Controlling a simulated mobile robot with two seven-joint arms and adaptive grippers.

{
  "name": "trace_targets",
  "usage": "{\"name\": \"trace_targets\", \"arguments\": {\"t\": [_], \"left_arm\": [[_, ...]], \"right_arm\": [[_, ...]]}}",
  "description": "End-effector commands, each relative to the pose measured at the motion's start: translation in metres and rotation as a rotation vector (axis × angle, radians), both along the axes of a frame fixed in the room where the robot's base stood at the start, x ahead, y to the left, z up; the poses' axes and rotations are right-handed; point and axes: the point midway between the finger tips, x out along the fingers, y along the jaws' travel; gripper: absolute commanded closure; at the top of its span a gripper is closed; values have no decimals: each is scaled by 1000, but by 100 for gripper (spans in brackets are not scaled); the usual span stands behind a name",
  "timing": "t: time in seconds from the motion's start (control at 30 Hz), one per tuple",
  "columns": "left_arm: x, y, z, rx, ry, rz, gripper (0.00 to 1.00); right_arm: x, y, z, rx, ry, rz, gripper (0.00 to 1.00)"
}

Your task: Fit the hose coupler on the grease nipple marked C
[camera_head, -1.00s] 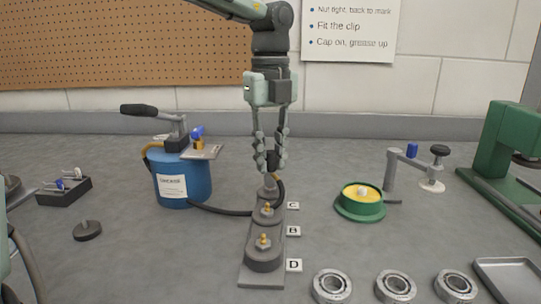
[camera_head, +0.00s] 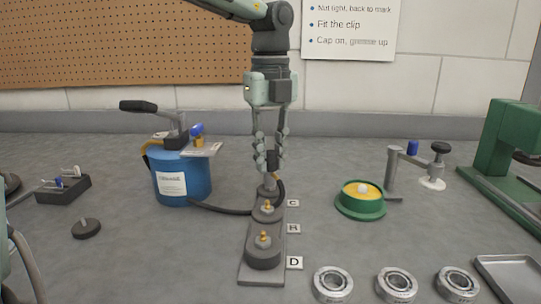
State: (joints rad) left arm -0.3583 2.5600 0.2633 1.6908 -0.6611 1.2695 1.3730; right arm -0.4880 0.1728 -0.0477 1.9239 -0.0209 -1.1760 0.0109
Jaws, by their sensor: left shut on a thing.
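My left gripper (camera_head: 270,155) comes down from above and is shut on the dark hose coupler (camera_head: 271,161). The coupler is upright over the rearmost post of the grey stand, beside the label C (camera_head: 292,203). The nipple at C is hidden behind the coupler and fingers, so I cannot tell whether the coupler is seated on it. The black hose (camera_head: 222,210) runs from the coupler to the blue grease bucket (camera_head: 182,180). Brass nipples show at B (camera_head: 267,204) and at D (camera_head: 263,238). My right gripper is not in view.
A green dish with yellow grease (camera_head: 361,197) and a grey post stand (camera_head: 393,172) are to the right. Several bearings (camera_head: 396,284) lie at front right beside a metal tray (camera_head: 510,278).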

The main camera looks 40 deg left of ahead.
Motion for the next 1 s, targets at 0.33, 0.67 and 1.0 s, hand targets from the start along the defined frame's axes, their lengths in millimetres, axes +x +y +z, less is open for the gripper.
{"name": "trace_targets", "arguments": {"t": [0.33, 0.67, 1.0], "left_arm": [[0, 0, 1, 0, -1, 0, 71], [0, 0, 0, 0, -1, 0, 55], [0, 0, 0, 0, 0, 0, 38]], "right_arm": [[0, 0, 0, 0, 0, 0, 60], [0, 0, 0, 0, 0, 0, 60], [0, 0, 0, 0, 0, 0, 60]]}}
